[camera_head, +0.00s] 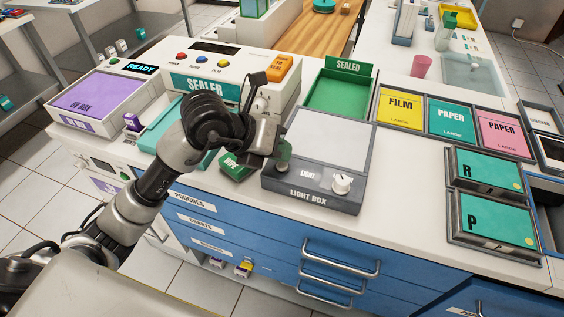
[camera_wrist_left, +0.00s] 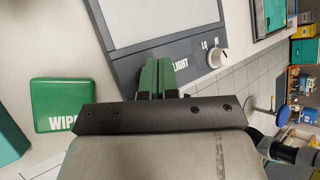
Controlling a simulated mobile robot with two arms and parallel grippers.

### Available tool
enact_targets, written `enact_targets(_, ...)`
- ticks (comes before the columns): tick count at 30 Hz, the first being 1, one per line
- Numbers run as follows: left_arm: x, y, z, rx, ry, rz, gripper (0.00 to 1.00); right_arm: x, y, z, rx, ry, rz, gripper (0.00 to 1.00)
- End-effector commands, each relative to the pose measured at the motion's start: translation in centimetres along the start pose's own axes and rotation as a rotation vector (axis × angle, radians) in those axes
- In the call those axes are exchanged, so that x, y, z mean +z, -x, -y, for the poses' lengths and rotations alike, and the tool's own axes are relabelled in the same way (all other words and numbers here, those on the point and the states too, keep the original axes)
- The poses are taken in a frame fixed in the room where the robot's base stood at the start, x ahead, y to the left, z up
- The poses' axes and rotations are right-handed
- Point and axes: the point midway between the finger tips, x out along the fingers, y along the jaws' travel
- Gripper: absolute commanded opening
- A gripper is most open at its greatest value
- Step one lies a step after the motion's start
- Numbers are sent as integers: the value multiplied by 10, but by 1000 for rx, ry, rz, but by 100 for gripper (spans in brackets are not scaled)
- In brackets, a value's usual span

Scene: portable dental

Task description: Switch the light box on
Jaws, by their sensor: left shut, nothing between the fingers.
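The light box (camera_head: 314,193) is a grey case with a pale, flat panel (camera_head: 328,138) and a front strip labelled LIGHT BOX. A white round knob (camera_head: 341,184) sits on the strip's right side; it also shows in the left wrist view (camera_wrist_left: 217,57). The word LIGHT is printed left of the knob. My left gripper (camera_head: 283,160) is over the strip's left end, its green fingers (camera_wrist_left: 157,75) shut and empty. The fingers hide whatever lies at that end. I cannot tell whether they touch the box. The panel shows no clear glow.
A green WIPE pad (camera_head: 237,166) lies left of the light box, beside the sealer (camera_head: 205,85). A green SEALED tray (camera_head: 340,92) stands behind the box. FILM and PAPER bins (camera_head: 401,107) stand to the right. Blue drawers with handles are below the counter edge.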

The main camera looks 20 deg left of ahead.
Motion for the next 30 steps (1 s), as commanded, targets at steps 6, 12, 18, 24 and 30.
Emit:
enact_targets(6, 0, 0, 0, 0, 0, 0, 0, 0, 0, 0, 0, 0, 0, 93)
enact_targets(12, 0, 0, 0, 0, 0, 0, 0, 0, 0, 0, 0, 0, 0, 93)
enact_targets(18, -3, -4, -3, 0, 0, 0, 0, 0, -6, 0, 0, 0, 0, 93)
enact_targets(24, -5, -6, -5, 0, 0, 0, 0, 1, -8, 0, 0, 0, 0, 93)
enact_targets(30, -5, -6, -4, 0, 0, -1, 0, 1, -8, 0, 0, 0, 0, 93)
